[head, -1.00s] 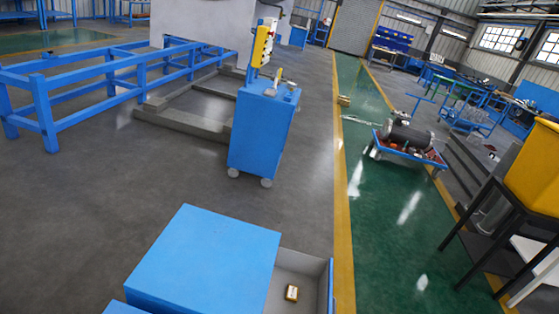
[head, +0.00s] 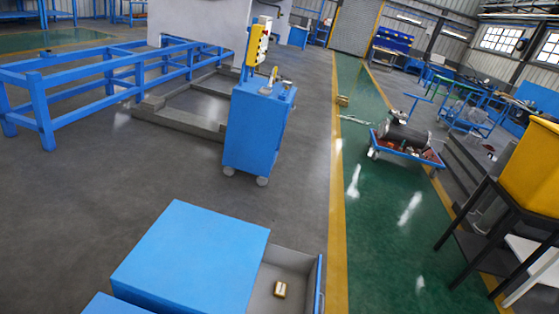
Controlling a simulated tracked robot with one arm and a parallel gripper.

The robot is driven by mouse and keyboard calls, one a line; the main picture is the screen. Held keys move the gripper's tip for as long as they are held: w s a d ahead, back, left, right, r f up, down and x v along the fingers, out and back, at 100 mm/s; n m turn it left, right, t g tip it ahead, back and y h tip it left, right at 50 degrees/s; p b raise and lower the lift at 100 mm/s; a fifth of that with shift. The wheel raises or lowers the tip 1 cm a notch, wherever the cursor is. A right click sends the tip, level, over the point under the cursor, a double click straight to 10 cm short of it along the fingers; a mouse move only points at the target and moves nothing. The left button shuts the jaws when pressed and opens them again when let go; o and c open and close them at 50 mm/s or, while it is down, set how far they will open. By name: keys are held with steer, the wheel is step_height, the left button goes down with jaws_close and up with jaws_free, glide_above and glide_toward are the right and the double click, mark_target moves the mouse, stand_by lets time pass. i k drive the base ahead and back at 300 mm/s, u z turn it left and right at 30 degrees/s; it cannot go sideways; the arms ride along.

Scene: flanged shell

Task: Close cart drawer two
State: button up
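A low blue cart (head: 192,258) stands at the bottom of the head view, its flat top seen from above. A drawer (head: 316,292) sticks out open from its right side. The drawer's inside is grey, and a small gold-coloured box (head: 280,289) lies in it. The drawer's lower part is cut off by the frame's bottom edge. I see no number on it, so I cannot tell which drawer it is. My gripper is not in view.
A blue wheeled cabinet (head: 255,130) with a yellow control panel stands beyond the cart. Blue railings (head: 100,85) run at the left. A trolley with a dark tank (head: 405,140) stands on the green lane.

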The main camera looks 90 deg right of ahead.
mark_target(302, 271)
steer(key=k, duration=0.9)
steer(key=z, duration=1.35)
steer(key=i, duration=0.95)
steer(key=z, duration=1.05)
